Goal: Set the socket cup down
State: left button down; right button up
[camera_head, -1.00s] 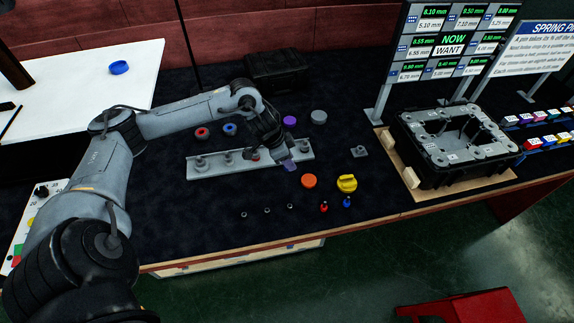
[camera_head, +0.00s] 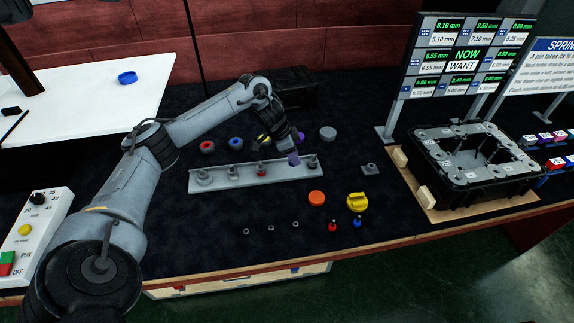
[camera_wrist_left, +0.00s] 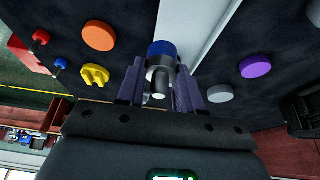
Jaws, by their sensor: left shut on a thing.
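My left gripper (camera_head: 294,158) is above the right part of the grey rail (camera_head: 232,181), its purple fingertips pointing down. In the left wrist view the gripper (camera_wrist_left: 160,85) is shut on a small round piece, seemingly the socket cup (camera_wrist_left: 160,62), with a grey collar and a blue end. The piece is in front of the rail (camera_wrist_left: 204,28); I cannot tell whether it touches it. In the head view the fingers hide the piece. Several round posts stand along the rail. My right gripper is not in view.
A small grey block (camera_head: 370,170) and a black case (camera_head: 456,190) are to the right.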

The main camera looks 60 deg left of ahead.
pick_arm(q)
jog(key=a+f, duration=0.2)
jog(key=a, duration=0.1)
jog(key=shift+w+a+b, duration=0.1)
jog(key=shift+b, duration=0.25)
jog(key=shift+f+b, duration=0.85)
jog(key=shift+f, duration=1.2)
jog(key=c, duration=0.7)
grip_release()
jog(key=shift+c, duration=0.2)
